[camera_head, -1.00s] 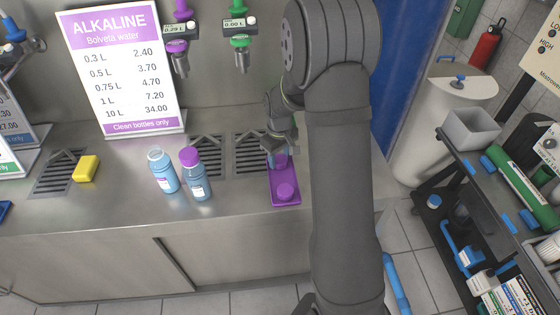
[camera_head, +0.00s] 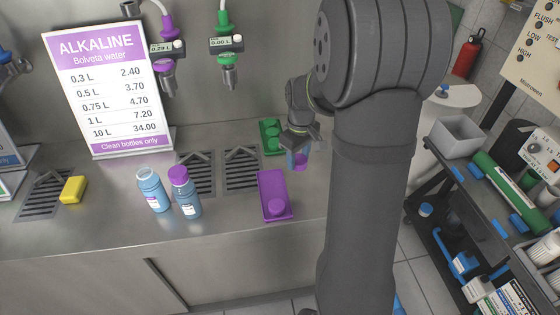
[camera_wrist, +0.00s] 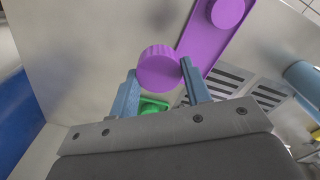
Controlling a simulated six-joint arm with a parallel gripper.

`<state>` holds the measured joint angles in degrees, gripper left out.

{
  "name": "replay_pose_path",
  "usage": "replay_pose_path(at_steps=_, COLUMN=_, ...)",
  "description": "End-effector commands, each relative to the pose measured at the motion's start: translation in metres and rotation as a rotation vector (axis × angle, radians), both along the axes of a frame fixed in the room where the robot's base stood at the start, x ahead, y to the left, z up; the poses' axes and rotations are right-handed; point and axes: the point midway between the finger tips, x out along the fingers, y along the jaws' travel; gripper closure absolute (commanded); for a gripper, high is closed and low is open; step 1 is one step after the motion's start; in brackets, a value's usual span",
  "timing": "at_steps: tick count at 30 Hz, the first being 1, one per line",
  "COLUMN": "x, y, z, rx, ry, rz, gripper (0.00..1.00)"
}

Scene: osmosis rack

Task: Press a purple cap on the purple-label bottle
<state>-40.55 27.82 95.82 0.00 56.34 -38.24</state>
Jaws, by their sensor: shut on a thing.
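My gripper (camera_head: 298,155) is shut on a purple cap (camera_wrist: 158,68). The cap sits between the two blue-grey fingers and is clear of the purple tray (camera_head: 270,181). One more purple cap (camera_head: 277,207) sits at the near end of that tray, and it also shows in the wrist view (camera_wrist: 228,12). Two blue bottles stand upright to the left of the tray. The left bottle (camera_head: 153,192) has an open, pale top. The right bottle (camera_head: 187,200) wears a purple cap. Both labels are too small to tell their colour surely.
A green tray (camera_head: 270,137) lies behind the purple tray. Drain grilles (camera_head: 241,170) lie behind and beside the bottles. Purple (camera_head: 166,66) and green (camera_head: 225,58) taps hang above. A price sign (camera_head: 104,90) and a yellow sponge (camera_head: 73,190) are at left.

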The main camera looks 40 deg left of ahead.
Motion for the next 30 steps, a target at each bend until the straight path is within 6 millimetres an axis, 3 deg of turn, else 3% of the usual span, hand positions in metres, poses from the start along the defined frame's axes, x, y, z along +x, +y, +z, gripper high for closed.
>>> replay_pose_path(at_steps=5, x=0.006, y=-0.019, z=0.013, rx=0.001, ry=-0.001, rz=0.001, gripper=0.77)
replay_pose_path(at_steps=10, x=0.002, y=-0.002, z=0.023, rx=0.001, ry=-0.001, rz=0.034, gripper=0.77)
replay_pose_path(at_steps=17, x=-0.032, y=0.080, z=0.044, rx=0.002, ry=0.000, rz=0.143, gripper=0.77)
replay_pose_path(at_steps=21, x=-0.066, y=0.132, z=0.058, rx=0.002, ry=0.000, rz=0.213, gripper=0.77)
replay_pose_path(at_steps=26, x=-0.107, y=0.181, z=0.074, rx=0.003, ry=0.000, rz=0.286, gripper=0.77)
replay_pose_path(at_steps=30, x=-0.152, y=0.221, z=0.088, rx=0.003, ry=0.001, rz=0.352, gripper=0.77)
